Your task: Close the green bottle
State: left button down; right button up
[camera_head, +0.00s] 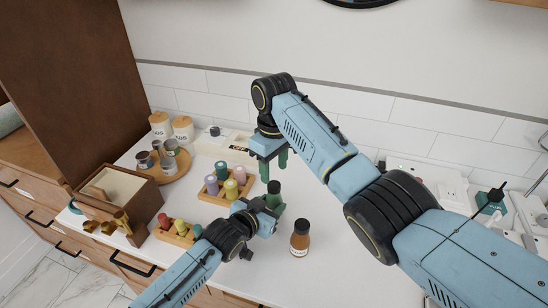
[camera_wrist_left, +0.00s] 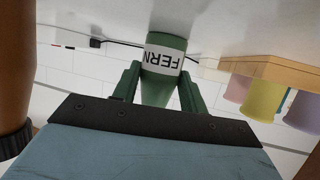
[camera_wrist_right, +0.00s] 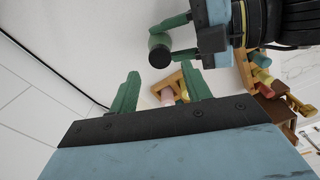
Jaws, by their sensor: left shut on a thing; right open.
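The green bottle (camera_head: 273,200) stands on the white counter near the middle, with a dark top. In the left wrist view it (camera_wrist_left: 165,62) carries a white label reading FERN. My left gripper (camera_head: 268,215) is shut on it, one finger on each side. My right gripper (camera_head: 269,163) is open and empty, pointing down above and behind the bottle. In the right wrist view the bottle's round dark top (camera_wrist_right: 160,57) lies beyond the open fingers (camera_wrist_right: 160,90); I cannot tell whether this is a cap or the mouth.
A brown bottle (camera_head: 299,240) with a dark cap stands close right of the green one. A wooden holder with coloured pieces (camera_head: 222,199), a second holder (camera_head: 176,238), a round tray of jars (camera_head: 183,170) and an open wooden box (camera_head: 148,198) fill the left.

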aim_at(274, 185)
jog(key=shift+f, duration=2.65)
jog(key=shift+c, duration=0.5)
jog(key=c, duration=0.9)
jog(key=m, duration=0.3)
jog(key=shift+m, duration=0.4)
jog(key=m, duration=0.4)
jog(key=shift+m, duration=0.3)
jog(key=o, duration=1.1)
jog(key=shift+o, duration=0.2)
notch_tip(274, 185, up, 12)
